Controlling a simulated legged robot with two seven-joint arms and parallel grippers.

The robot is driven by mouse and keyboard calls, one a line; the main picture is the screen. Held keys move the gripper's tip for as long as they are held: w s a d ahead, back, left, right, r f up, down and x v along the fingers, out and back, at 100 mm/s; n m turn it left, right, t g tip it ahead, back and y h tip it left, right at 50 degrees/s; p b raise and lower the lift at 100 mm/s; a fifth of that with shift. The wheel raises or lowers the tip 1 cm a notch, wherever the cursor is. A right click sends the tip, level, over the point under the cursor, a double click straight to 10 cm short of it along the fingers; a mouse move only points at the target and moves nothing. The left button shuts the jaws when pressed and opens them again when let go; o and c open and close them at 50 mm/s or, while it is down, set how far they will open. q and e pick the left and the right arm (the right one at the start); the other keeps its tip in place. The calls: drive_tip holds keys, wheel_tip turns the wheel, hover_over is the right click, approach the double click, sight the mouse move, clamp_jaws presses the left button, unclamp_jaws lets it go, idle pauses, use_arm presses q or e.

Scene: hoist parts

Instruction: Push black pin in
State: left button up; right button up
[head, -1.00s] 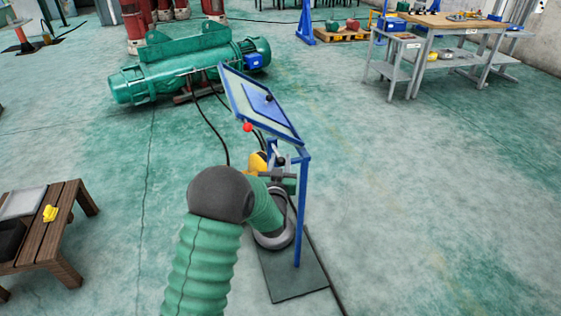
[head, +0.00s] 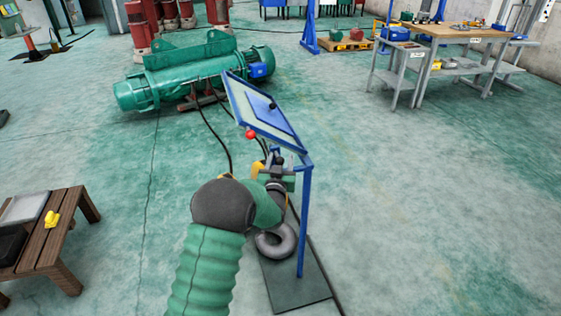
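A blue-framed tilted panel (head: 263,113) stands on a blue post in the middle of the head view. A small black knob or pin (head: 272,105) shows on its face, and a red ball knob (head: 250,134) is at its lower left edge. My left gripper (head: 273,165) is just below the panel, close to the post. My green-sleeved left arm hides much of it, and its fingers are too small to read. A small dark round part (head: 280,160) shows beside the gripper; I cannot tell what it belongs to. My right gripper is not in view.
Black cables run to a green hoist (head: 195,75) behind. A wooden bench (head: 50,240) stands at left, a workbench (head: 450,32) at back right. The right floor is clear.

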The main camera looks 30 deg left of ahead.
use_arm(q)
drive_tip(key=shift+s+d+r, duration=0.1)
drive_tip(key=shift+s+r, duration=0.05)
drive_tip(key=shift+s, duration=0.3)
drive_tip(key=v, duration=1.6)
drive_tip(key=shift+f+p, duration=0.2)
drive_tip(key=shift+p, duration=0.15)
drive_tip(key=shift+w, duration=0.1)
